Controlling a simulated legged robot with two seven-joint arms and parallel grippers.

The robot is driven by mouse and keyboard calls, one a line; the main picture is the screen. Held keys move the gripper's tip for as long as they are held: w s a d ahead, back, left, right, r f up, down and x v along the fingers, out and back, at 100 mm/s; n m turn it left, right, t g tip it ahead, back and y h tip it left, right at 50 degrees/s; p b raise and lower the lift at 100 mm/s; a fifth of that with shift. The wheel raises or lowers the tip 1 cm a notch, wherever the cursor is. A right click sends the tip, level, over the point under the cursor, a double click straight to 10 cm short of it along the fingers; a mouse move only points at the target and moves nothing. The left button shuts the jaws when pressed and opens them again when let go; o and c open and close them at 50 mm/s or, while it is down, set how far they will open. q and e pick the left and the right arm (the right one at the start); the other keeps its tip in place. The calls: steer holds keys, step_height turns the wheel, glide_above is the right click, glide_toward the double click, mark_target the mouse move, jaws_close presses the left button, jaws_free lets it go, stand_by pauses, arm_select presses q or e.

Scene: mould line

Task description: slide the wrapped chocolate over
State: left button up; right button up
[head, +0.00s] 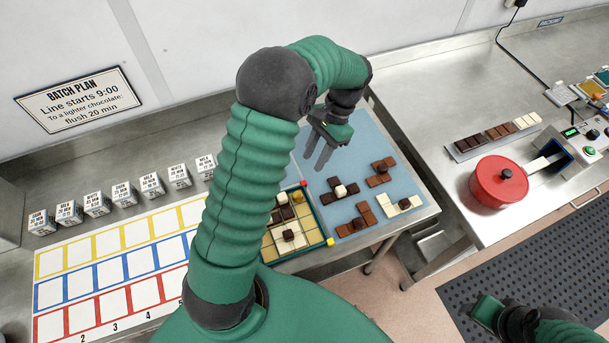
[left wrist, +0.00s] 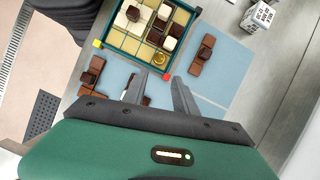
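A gold-wrapped chocolate (head: 297,197) sits in a corner cell of the green-framed grid tray (head: 330,238), beside the tray's red corner. It also shows in the left wrist view (left wrist: 159,59), just beyond my fingertips. Dark and white pieces stand in other cells; my left arm hides part of the tray in the head view. My left gripper (head: 315,163) is open and empty, its fingers apart above the blue mat (head: 368,143). Both fingers show in the left wrist view (left wrist: 161,77). My right gripper (head: 486,312) is low at the right, over the floor mat, its fingers unclear.
Several brown chocolate pieces (head: 383,172) with small toppers lie on the blue mat. White labelled cubes (head: 152,184) stand behind a colour-framed card (head: 110,262) at left. A red lidded pot (head: 498,183) and a chocolate strip (head: 500,132) are on the right bench, across a gap.

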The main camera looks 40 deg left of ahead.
mark_target(297, 194)
arm_select(q)
steer(key=p+x, duration=0.1)
steer(key=x, duration=1.3)
steer(key=shift+s+f+p, duration=0.2)
steer(key=shift+f+p, duration=0.05)
steer(key=shift+p, duration=0.15)
jaws_close()
